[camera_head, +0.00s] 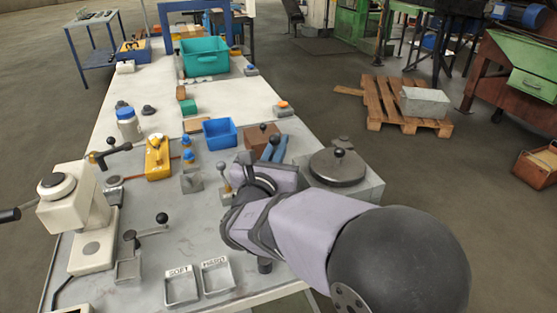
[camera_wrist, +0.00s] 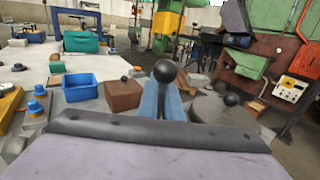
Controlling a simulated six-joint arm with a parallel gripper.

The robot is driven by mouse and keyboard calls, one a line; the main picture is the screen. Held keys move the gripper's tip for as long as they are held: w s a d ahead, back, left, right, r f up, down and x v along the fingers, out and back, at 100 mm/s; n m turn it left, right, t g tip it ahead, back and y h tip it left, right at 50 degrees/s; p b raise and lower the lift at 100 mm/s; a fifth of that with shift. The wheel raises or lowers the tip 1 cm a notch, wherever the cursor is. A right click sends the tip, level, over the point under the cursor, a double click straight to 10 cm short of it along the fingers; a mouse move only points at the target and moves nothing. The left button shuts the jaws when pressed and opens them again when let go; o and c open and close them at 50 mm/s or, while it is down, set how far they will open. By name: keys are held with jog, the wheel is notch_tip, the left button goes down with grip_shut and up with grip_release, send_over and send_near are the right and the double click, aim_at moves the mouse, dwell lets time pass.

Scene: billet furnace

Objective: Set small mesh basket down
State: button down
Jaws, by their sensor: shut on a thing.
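My gripper (camera_head: 273,149) has blue fingers that point away from the camera, past the brown block on the bench's right side. In the wrist view the fingers (camera_wrist: 168,104) are close together, with a black ball knob (camera_wrist: 165,71) at their tips. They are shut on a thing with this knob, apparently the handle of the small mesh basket. I cannot make out any mesh; the body below the knob is hidden behind the fingers and wrist. I cannot tell whether it touches anything below.
A brown block (camera_head: 262,136) and blue bin (camera_head: 220,133) stand left of the fingers. A round lidded grey unit (camera_head: 337,167) stands close on the right. Trays marked SOFT (camera_head: 181,287) and HARD (camera_head: 217,276) lie at the front. The pale bench middle (camera_head: 150,92) has free room.

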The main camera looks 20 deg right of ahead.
notch_tip(320, 180, down, 4)
jog(key=shift+r, duration=0.2)
jog(key=shift+f+b, duration=0.65)
jog(key=shift+b, duration=0.3)
jog(key=c, duration=1.9)
grip_release()
jog(key=shift+c, duration=0.2)
jog(key=shift+r, duration=0.1)
